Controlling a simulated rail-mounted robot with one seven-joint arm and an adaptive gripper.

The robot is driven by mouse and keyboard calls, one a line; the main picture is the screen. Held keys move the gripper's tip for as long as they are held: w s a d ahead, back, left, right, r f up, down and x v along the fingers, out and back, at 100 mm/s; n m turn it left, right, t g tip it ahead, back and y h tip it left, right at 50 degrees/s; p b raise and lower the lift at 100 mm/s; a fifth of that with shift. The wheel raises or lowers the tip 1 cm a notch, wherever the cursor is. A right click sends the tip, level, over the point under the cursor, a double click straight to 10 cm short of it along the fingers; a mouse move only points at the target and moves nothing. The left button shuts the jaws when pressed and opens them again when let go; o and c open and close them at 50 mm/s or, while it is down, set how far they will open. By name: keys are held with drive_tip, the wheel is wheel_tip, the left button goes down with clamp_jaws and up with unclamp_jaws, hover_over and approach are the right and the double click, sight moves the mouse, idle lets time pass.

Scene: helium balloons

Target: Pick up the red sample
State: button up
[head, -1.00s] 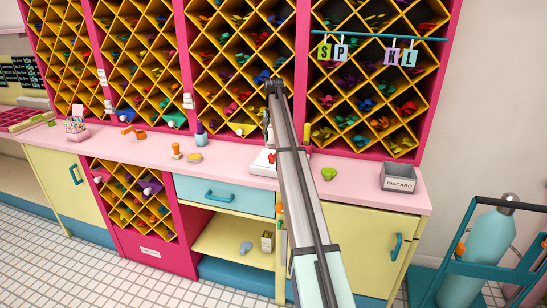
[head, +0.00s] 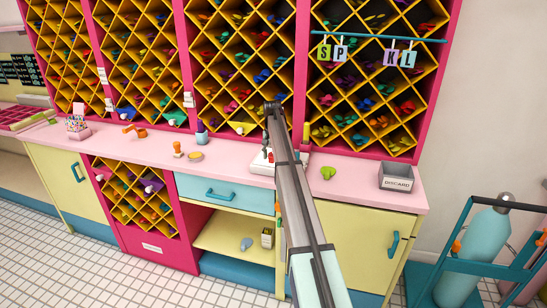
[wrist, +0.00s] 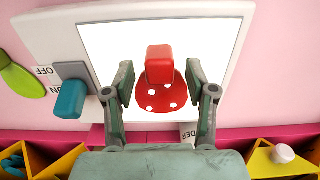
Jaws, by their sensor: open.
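The red sample (wrist: 165,98) is a round red piece with white spots, with a red block-like part (wrist: 159,63) rising from it. It rests on a bright white lit panel (wrist: 220,50) in the wrist view. My gripper (wrist: 160,72) is open, with one finger on each side of the red sample and a gap on both sides. In the head view, my gripper (head: 267,150) is low over the white device (head: 258,168) on the pink counter, and my arm hides much of that spot.
A teal switch (wrist: 70,98) with ON and OFF labels sits beside the panel. A green piece (head: 328,173) and a grey discard bin (head: 397,177) stand to the right on the counter. Yellow lattice shelves (head: 240,65) with colourful balloons rise behind.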

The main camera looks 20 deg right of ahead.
drive_tip(key=c, duration=1)
drive_tip(key=shift+r, duration=0.15)
wheel_tip(320, 180, up, 20)
drive_tip(key=b, duration=0.4)
drive_tip(key=shift+b, duration=0.4)
wheel_tip(320, 180, up, 5)
drive_tip(key=p, duration=0.4)
drive_tip(key=shift+p, duration=0.4)
drive_tip(key=shift+f, duration=0.2)
